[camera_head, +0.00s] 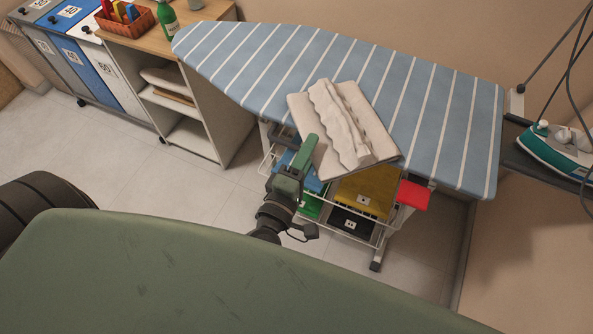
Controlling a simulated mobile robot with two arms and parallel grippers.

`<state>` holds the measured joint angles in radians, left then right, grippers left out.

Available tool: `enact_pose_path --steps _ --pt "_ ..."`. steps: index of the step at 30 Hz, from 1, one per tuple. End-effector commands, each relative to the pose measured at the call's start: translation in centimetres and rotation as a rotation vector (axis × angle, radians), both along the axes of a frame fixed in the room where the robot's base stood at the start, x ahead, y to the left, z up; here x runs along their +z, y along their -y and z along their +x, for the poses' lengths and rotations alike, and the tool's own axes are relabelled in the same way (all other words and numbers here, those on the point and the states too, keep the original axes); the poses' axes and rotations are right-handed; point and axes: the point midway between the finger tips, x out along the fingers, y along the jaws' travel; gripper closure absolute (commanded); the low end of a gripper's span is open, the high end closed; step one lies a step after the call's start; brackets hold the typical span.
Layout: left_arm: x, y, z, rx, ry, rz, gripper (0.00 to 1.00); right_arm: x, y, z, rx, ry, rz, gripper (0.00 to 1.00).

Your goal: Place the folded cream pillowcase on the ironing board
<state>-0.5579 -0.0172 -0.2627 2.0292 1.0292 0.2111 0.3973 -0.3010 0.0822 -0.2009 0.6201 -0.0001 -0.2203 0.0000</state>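The folded cream pillowcase (348,125) lies across the near edge of the blue striped ironing board (235,60). It has a ruffled band along its middle. Its upper part is over the board's top, and its lower left part reaches past the near edge. My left gripper (307,150) comes up from below, at the pillowcase's left edge in front of the board. Its green finger overlaps the cloth in the picture. I cannot tell whether it is closed on the cloth. My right gripper is not in view.
Coloured bins (366,192) stand in a wire rack under the board. A teal iron (552,148) rests at the board's right end. A wooden-topped shelf unit (205,100) with a basket (128,22) and green bottle (166,18) stands behind left. The board's left part is bare.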

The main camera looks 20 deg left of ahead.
Motion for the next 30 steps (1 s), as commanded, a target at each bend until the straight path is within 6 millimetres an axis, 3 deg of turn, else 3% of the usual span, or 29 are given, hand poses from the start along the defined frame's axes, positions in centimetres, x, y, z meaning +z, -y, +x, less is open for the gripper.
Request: enact_pose_path --steps 6,12,18,25,28,30 --pt "-0.5 -0.1 -5.1 -0.004 -0.004 0.001 0.66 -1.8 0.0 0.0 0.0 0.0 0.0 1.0" --pt "-0.3 -0.2 -8.4 -0.003 -0.003 0.0 0.66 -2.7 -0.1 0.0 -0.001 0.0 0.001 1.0" --pt "0.0 -0.3 -9.7 -0.002 0.0 -0.002 0.66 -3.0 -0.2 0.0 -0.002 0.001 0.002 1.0" --pt "-0.1 -0.2 -9.7 -0.003 -0.002 0.002 0.66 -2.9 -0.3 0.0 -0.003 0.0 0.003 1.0" --pt "-2.3 0.4 -9.6 -0.029 -0.027 0.063 0.66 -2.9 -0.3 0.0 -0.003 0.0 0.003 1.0" --pt "-6.0 1.2 -9.6 -0.075 -0.074 0.163 0.66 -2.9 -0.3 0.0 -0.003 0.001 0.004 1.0"
